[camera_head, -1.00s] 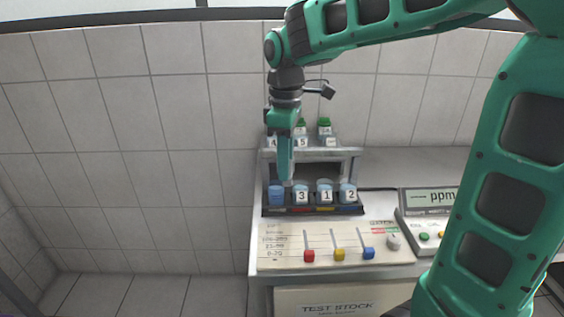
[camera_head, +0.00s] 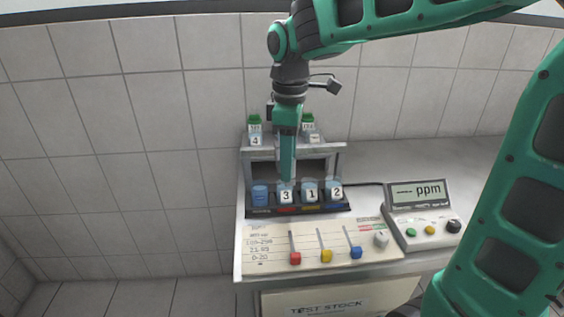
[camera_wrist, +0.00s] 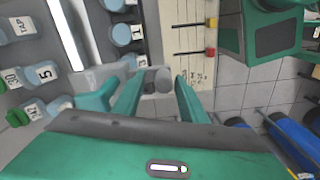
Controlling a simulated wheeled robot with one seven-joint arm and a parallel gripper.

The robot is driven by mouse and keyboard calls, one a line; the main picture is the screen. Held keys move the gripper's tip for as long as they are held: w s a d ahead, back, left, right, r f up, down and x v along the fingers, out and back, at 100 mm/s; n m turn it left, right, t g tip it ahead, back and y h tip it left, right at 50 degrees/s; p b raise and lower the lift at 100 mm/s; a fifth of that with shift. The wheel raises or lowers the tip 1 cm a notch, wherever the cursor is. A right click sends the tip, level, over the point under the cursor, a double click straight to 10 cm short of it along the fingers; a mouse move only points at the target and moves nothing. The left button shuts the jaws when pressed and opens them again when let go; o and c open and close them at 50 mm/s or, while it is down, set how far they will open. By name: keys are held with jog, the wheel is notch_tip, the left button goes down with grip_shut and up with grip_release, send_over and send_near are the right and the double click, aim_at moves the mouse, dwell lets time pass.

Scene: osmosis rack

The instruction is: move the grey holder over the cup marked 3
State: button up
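The grey holder (camera_wrist: 163,81) shows in the wrist view as a small grey cylinder between my fingertips. My gripper (camera_head: 287,178) points down over the rack in the head view, and its fingers also show in the wrist view (camera_wrist: 160,82). It appears shut on the holder, though the exact contact is hard to see. The cup marked 3 (camera_head: 286,195) stands in the dark rack, directly below my fingertips in the head view. In the wrist view this cup (camera_wrist: 134,61) lies just beyond my left finger. The holder's lower end is hidden in the head view.
A blue cup (camera_head: 260,196) stands left of cup 3; cups marked 1 (camera_head: 311,192) and 2 (camera_head: 336,191) stand right. Green-capped bottles (camera_head: 255,130) sit on the shelf behind. A slider panel (camera_head: 320,247) lies in front, a ppm meter (camera_head: 421,212) at right.

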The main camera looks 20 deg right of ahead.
notch_tip(320, 180, up, 11)
jog(key=shift+f, duration=0.15)
dwell(0.5)
jog(key=s+d+f+m, duration=0.8)
jog(key=s+d+m, duration=0.1)
jog(key=d, duration=0.4)
jog(key=s+d+f+m, duration=0.3)
jog(key=s+f+m, duration=0.1)
jog(key=s, duration=0.3)
jog(key=s+d+f+m, duration=0.4)
jog(key=s+f+m, duration=0.1)
jog(key=s+f, duration=0.2)
jog(key=shift+s+f+m, duration=0.15)
jog(key=shift+s+m, duration=0.1)
jog(key=shift+m, duration=0.05)
